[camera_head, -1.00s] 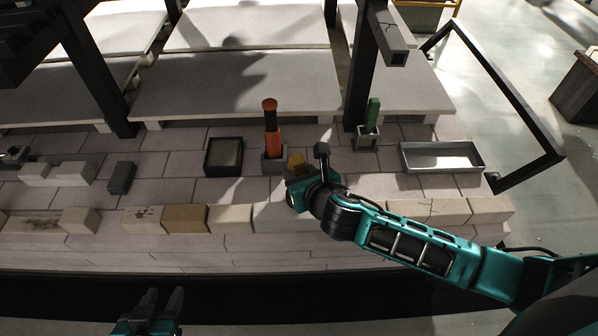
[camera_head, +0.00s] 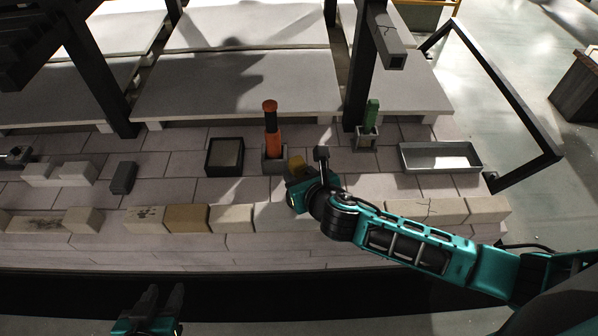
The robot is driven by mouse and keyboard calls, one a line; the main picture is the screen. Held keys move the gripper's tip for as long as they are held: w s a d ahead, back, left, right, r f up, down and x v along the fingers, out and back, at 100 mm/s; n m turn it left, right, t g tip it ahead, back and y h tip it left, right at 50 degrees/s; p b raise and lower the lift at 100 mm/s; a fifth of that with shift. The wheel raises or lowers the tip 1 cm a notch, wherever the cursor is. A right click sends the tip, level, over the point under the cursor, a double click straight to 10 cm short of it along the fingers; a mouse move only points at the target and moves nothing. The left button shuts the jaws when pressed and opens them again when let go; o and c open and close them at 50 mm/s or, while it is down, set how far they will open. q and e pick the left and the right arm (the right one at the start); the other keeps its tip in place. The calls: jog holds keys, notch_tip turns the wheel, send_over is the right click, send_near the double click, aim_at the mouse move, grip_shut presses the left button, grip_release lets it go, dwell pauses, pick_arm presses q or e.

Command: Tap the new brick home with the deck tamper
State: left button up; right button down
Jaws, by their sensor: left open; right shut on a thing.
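My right gripper (camera_head: 296,184) is over the front row of bricks, in front of the orange-handled tool's holder. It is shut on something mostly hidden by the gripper. A yellowish block (camera_head: 297,163) and a dark stem with a grey head (camera_head: 321,153) show just beyond it; I cannot tell which of these is the deck tamper. The row holds a brown brick (camera_head: 187,218), a pale brick (camera_head: 231,218) and a cracked brick (camera_head: 432,211). I cannot tell which is the new brick; my arm hides part of the row. My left gripper (camera_head: 158,292) is open and empty below the deck's front edge.
An orange-handled tool (camera_head: 271,128) and a green-handled tool (camera_head: 371,114) stand in holders. A dark tray (camera_head: 209,166) and a metal tray (camera_head: 407,162) lie behind the row. Dark posts (camera_head: 361,80) rise from the deck. A gap shows in the row at left.

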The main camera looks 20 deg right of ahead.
notch_tip(320, 180, down, 6)
jog(key=b, duration=0.3)
jog(key=shift+r, duration=0.65)
notch_tip(320, 180, up, 3)
jog(key=p, duration=0.3)
jog(key=shift+f, duration=0.1)
jog(key=shift+r+p, duration=0.55)
jog(key=shift+r, duration=0.3)
jog(key=c, duration=1.2)
grip_release()
jog(key=shift+c, duration=0.2)
grip_shut()
